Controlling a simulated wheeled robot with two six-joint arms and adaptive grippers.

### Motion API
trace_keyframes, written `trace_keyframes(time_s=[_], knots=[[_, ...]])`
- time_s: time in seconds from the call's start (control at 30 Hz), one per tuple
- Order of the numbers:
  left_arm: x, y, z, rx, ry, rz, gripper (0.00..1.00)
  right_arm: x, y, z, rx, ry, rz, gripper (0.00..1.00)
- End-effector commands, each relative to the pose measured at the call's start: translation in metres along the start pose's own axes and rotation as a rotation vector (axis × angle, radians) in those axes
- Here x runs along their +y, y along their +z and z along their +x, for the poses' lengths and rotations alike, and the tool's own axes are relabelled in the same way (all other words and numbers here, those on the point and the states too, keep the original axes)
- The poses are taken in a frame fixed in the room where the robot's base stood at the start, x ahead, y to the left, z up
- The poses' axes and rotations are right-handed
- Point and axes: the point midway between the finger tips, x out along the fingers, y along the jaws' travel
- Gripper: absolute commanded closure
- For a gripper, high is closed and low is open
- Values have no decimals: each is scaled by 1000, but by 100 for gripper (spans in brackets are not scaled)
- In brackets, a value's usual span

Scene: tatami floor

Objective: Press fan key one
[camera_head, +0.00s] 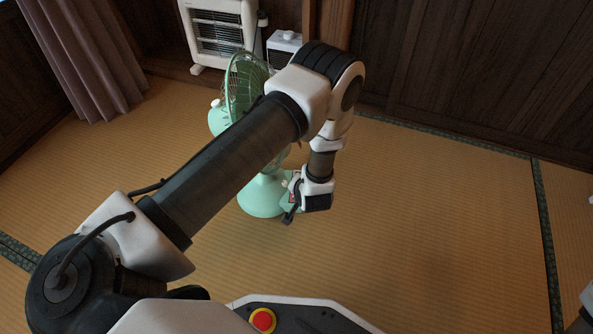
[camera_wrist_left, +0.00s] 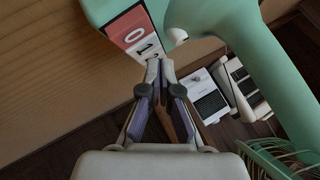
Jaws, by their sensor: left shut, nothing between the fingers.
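A mint-green fan (camera_head: 262,198) stands on the tatami behind my left arm, which hides part of its cage and neck. Its base also shows upside down in the left wrist view (camera_wrist_left: 215,12). The base carries a row of keys: a red key marked 0 (camera_wrist_left: 128,24) and, beside it, a white key marked 1 (camera_wrist_left: 141,47). The row continues towards my fingertips. My left gripper (camera_wrist_left: 158,66), also in the head view (camera_head: 288,217), is shut and empty. Its tips are at the end of the key row, close to key 1; I cannot tell whether they touch it.
A white heater (camera_head: 220,32) and a small white box-like appliance (camera_head: 284,44) stand by the dark wooden wall. A curtain (camera_head: 82,55) hangs at the left. The tatami (camera_head: 440,220) right of the fan is clear.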

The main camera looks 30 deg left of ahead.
Motion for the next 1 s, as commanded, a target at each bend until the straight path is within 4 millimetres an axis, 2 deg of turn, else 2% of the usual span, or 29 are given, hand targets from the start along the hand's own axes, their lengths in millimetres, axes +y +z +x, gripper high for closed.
trace_keyframes(time_s=[1.0], knots=[[6,7,9,0,0,0,100,0,0,0,0,0,0,35]])
